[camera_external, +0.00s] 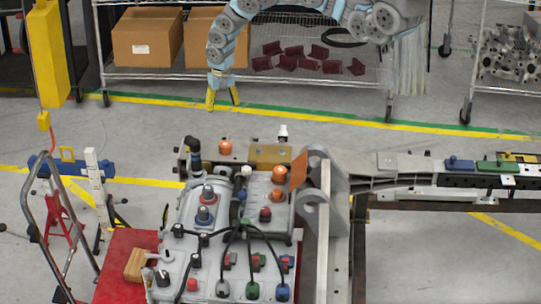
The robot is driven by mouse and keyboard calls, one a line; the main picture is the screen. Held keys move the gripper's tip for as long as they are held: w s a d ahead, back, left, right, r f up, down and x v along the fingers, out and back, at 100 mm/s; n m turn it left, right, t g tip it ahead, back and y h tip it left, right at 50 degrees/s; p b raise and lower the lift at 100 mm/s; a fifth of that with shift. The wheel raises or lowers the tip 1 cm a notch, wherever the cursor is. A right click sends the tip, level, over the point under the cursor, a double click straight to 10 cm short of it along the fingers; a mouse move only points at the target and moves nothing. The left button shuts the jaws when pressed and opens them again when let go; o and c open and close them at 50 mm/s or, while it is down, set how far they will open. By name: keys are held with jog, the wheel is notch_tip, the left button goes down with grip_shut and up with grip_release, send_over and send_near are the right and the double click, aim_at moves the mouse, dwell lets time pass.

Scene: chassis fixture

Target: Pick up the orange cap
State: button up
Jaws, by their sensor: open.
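My gripper (222,98) hangs pointing down at the upper middle of the external view, with its two yellow fingers spread apart and nothing between them. Several orange round parts show on the chassis fixture. One orange cap (225,147) is on the back left part, below the gripper in the picture and apart from it. Another orange cap (279,174) sits farther right, with a further orange piece (279,195) just in front of it. I cannot tell which one the task means.
The grey fixture plate (170,262) is crowded with red, blue and green knobs and black cables. A grey bracket (322,190) and long beam (400,180) stand to the right. Behind is a wire shelf with cardboard boxes (147,38). A yellow hanging post (50,55) is at left.

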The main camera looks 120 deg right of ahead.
jog(key=b, duration=0.3)
send_near(224, 143)
jog(key=shift+s+d+f+p, duration=0.15)
jog(key=shift+s+d+p, duration=0.15)
jog(key=shift+s+p, duration=0.2)
jog(key=shift+w+f+p, duration=0.15)
jog(key=shift+f+p, duration=0.4)
jog(key=shift+f, duration=2.35)
jog(key=shift+w+a+f+p, duration=0.15)
jog(key=shift+f+p, duration=0.1)
jog(key=shift+f, duration=0.65)
jog(key=shift+w+a+f+p, duration=0.1)
jog(key=shift+f+p, duration=0.1)
jog(key=shift+f, duration=1.35)
jog(key=shift+s+f, duration=0.1)
jog(key=shift+f, duration=0.25)
jog(key=c, duration=0.9)
